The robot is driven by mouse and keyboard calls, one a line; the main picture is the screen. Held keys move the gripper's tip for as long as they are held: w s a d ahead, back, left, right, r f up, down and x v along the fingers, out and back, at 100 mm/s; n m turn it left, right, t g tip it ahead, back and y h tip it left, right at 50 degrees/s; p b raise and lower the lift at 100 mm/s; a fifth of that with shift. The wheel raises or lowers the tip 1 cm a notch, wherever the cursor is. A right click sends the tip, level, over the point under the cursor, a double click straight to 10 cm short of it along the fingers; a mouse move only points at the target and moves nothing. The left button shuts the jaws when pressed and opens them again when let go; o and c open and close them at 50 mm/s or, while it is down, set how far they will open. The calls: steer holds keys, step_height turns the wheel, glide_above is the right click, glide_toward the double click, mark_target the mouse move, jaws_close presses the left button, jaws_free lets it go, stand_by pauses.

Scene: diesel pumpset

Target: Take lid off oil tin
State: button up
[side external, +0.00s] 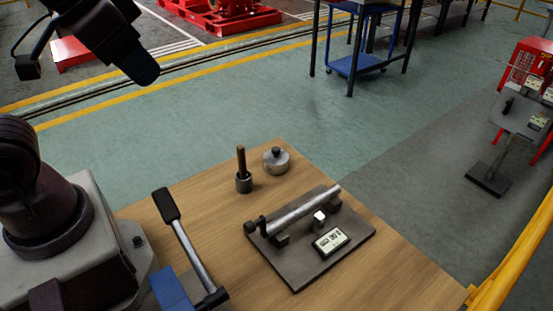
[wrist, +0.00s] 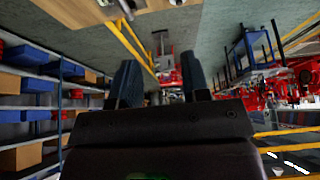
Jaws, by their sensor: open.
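A small round grey tin with a dark-knobbed lid (side external: 277,161), which looks like the oil tin, stands on the wooden table (side external: 190,205) in the side view. The lid is seated on it. My gripper (wrist: 160,82) shows in the wrist view with its two dark fingers apart and nothing between them. In the side view, a dark part of my arm hangs at the top left, well away from the tin. I cannot make out the tin in the wrist view.
A grey pot with a wooden handle upright in it (side external: 244,182) stands just left of the tin. A dark plate (side external: 295,277) carries a metal bar (side external: 305,211) and a small gauge (side external: 331,241). A black-handled lever (side external: 190,245) rises at the front left.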

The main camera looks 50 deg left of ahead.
steer(key=shift+o, duration=0.4)
steer(key=shift+o, duration=0.6)
steer(key=shift+f, duration=0.1)
